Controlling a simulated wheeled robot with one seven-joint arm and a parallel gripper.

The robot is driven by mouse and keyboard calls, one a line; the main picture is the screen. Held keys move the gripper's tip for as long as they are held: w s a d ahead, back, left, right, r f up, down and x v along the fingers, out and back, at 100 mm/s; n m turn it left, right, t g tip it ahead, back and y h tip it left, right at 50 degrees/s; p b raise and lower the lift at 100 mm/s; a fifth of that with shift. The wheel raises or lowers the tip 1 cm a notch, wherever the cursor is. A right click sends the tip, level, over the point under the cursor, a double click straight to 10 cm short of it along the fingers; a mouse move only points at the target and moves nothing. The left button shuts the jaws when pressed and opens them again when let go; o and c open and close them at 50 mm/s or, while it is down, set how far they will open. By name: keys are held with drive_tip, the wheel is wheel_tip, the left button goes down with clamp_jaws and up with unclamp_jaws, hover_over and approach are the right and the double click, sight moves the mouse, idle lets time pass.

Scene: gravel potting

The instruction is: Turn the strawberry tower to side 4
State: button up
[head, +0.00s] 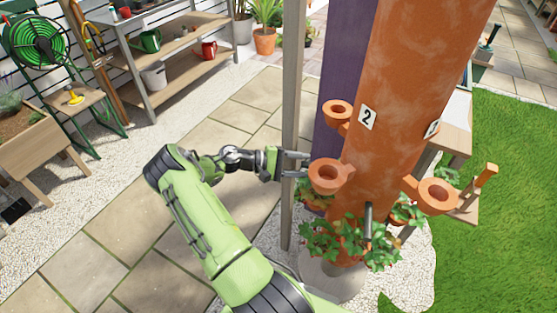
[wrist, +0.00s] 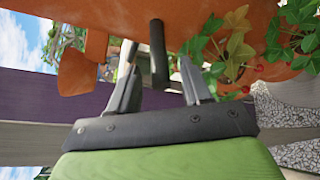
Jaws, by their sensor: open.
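The strawberry tower (head: 405,80) is a tall terracotta column with cup-shaped pockets and leafy plants low down. A plate reading 2 (head: 367,118) faces me; a second plate (head: 432,128) at its right is too oblique to read surely. A dark peg (head: 368,220) sticks out low on the column. My gripper (head: 296,165) is open and empty, left of the tower beside a pocket (head: 330,175). In the wrist view my gripper (wrist: 160,66) has its fingers apart, with a dark peg (wrist: 157,48) showing between the fingertips; I cannot tell whether they touch.
A grey post (head: 292,110) stands just left of the tower, and a purple panel (head: 345,65) is behind it. Another pocket (head: 438,195) juts out at the right. A potting bench (head: 185,85) stands at the back left. Paving (head: 130,220) at the left is clear.

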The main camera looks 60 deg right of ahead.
drive_tip(key=p+v, duration=0.2)
drive_tip(key=v, duration=1)
